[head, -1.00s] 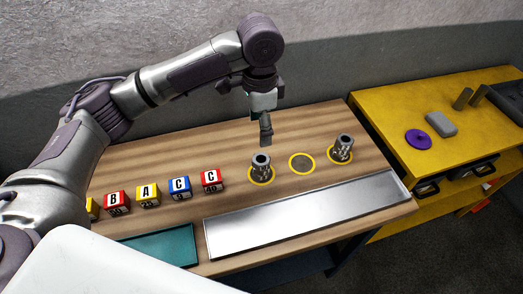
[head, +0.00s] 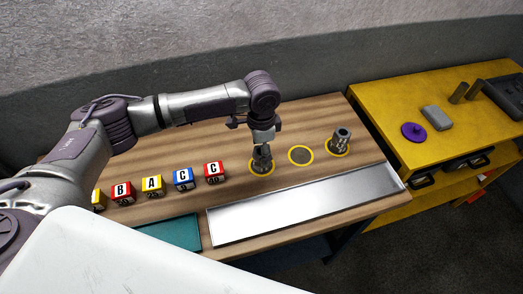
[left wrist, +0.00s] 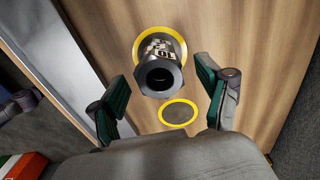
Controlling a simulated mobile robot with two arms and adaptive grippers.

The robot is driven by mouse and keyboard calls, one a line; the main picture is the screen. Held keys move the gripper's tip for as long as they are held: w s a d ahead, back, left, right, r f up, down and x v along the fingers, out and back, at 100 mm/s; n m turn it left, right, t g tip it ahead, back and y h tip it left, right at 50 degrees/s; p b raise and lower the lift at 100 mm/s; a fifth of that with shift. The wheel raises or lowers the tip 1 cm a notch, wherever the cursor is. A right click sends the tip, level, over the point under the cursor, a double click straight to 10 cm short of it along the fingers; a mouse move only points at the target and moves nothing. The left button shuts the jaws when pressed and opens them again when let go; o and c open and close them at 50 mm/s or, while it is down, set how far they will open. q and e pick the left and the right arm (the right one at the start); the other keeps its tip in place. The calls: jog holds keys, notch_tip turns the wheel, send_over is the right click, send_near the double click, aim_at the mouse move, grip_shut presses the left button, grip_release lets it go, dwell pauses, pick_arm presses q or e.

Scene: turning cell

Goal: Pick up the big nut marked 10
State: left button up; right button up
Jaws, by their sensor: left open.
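Two grey metal nuts stand upright on yellow-ringed spots on the wooden bench. The left nut (head: 262,168) is partly hidden by my left gripper (head: 262,148), which is right over it. In the left wrist view this nut (left wrist: 159,68) shows its dark bore and a pale checkered patch with marks that may read 10. It lies ahead of and between the open green-padded fingers of my gripper (left wrist: 165,105), with a gap on both sides. The right nut (head: 341,139) stands apart; its marks are too small to read.
An empty yellow-ringed spot (head: 301,156) lies between the nuts. Lettered blocks, including a red C block (head: 214,172), stand in a row to the left. A shiny metal tray (head: 305,207) and a teal mat (head: 170,232) lie in front. A yellow bench (head: 445,150) stands at right.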

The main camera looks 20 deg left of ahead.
pick_arm(q)
jog(key=shift+c, duration=0.2)
jog(key=c, duration=1.4)
jog(key=shift+o, duration=0.2)
pick_arm(e)
jog(key=shift+s, duration=0.35)
pick_arm(q)
jog(key=shift+r, duration=0.15)
pick_arm(e)
jog(key=shift+f, duration=0.1)
